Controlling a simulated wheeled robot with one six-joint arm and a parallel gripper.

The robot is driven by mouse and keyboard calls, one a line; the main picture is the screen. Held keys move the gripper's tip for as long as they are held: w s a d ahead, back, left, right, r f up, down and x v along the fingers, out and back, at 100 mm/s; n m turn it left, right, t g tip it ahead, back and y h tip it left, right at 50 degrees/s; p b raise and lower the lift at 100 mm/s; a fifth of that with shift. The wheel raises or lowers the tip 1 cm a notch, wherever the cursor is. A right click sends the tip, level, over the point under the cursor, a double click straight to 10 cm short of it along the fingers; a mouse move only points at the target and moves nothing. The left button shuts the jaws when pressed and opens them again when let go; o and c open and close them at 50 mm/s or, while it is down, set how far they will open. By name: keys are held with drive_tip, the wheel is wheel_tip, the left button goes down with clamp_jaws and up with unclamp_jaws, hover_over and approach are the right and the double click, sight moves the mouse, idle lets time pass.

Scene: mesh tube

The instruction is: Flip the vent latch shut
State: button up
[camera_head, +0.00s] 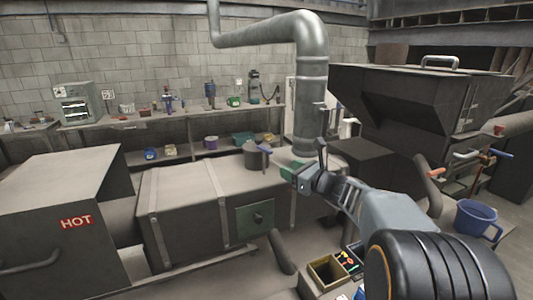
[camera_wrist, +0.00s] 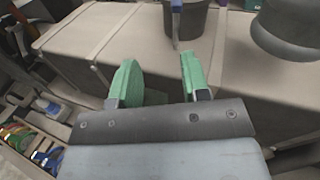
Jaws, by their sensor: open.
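A lever with a blue grip (camera_head: 265,150), which looks like the vent latch, stands on top of the long grey duct box (camera_head: 185,190), beside a dark pot (camera_head: 252,157). In the wrist view the blue grip (camera_wrist: 177,4) is cut by the top edge, and its thin grey stem comes down in front of the pot (camera_wrist: 192,22). My gripper (camera_head: 293,173) has green fingers and is over the box, to the right of the lever. In the wrist view my gripper (camera_wrist: 158,62) is open and empty, with the lever beyond the fingertips, apart from them.
A large silver pipe (camera_head: 312,90) rises right behind my gripper. A grey cabinet marked HOT (camera_head: 78,222) stands at left, and a dark hopper (camera_head: 405,100) at right. A divided parts tray (camera_head: 327,270) lies below my arm. A blue bucket (camera_head: 476,217) sits at right.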

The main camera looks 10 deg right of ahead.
sight(270, 150)
drive_tip(key=shift+m+t+h, duration=0.3)
drive_tip(key=shift+m+t, duration=0.1)
drive_tip(key=shift+m, duration=0.4)
drive_tip(key=p+x, duration=0.1)
drive_tip(key=x, duration=0.3)
drive_tip(key=d+p+x, duration=0.1)
drive_tip(key=p+x, duration=0.1)
drive_tip(key=x, duration=0.2)
drive_tip(key=w+p+x, duration=0.1)
drive_tip(key=x, duration=0.3)
drive_tip(key=shift+d+r+p, duration=0.25)
drive_tip(key=shift+r+p, duration=0.05)
drive_tip(key=shift+r, duration=0.05)
drive_tip(key=shift+x, duration=0.9)
drive_tip(key=shift+f, duration=0.1)
clamp_jaws()
